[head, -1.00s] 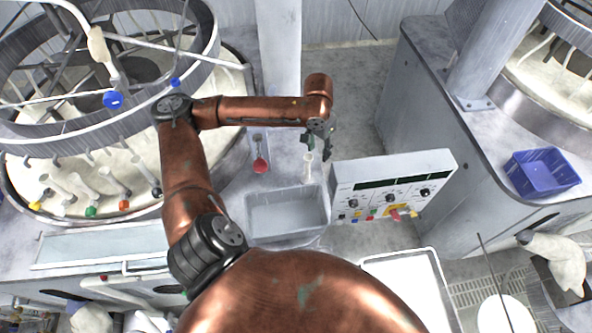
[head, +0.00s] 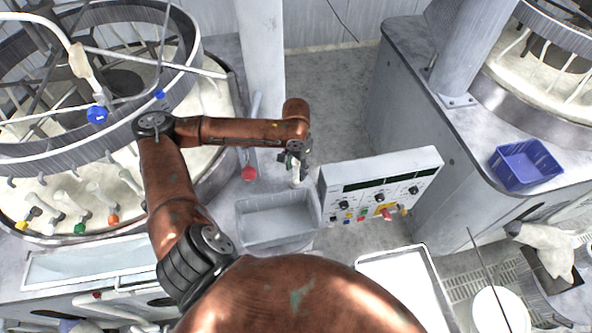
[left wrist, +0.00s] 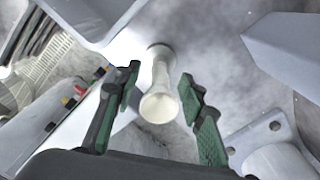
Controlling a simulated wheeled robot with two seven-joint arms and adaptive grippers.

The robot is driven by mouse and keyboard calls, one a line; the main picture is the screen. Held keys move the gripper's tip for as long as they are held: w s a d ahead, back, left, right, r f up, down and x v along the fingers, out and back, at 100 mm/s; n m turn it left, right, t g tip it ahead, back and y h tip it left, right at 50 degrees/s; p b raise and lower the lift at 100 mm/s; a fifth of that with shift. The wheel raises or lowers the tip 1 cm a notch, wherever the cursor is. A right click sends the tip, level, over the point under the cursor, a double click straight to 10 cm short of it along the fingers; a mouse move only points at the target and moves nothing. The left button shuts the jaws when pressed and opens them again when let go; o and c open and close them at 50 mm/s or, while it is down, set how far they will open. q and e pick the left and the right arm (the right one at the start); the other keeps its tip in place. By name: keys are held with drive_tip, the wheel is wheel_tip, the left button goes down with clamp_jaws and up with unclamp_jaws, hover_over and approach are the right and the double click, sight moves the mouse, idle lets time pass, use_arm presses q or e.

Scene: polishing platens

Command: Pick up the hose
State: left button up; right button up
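The hose end (head: 296,176) is a pale, cream-white nozzle standing upright just behind the grey sink, left of the control panel. In the left wrist view the hose (left wrist: 161,98) points toward the camera, with its flared end nearest. My left gripper (head: 294,158) is right above it in the head view and partly covers its top. In the left wrist view the left gripper's green-padded fingers (left wrist: 160,84) are open, one on each side of the hose, with a visible gap on both sides. My right gripper is not in view.
A grey sink (head: 277,235) lies in front of the hose. A control panel (head: 385,163) with knobs and buttons stands close on the right. A round polishing machine (head: 60,185) fills the left. A blue bin (head: 525,180) sits on the right machine. The floor behind is clear.

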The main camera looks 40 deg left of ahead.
use_arm(q)
drive_tip(key=shift+f, duration=0.75)
clamp_jaws()
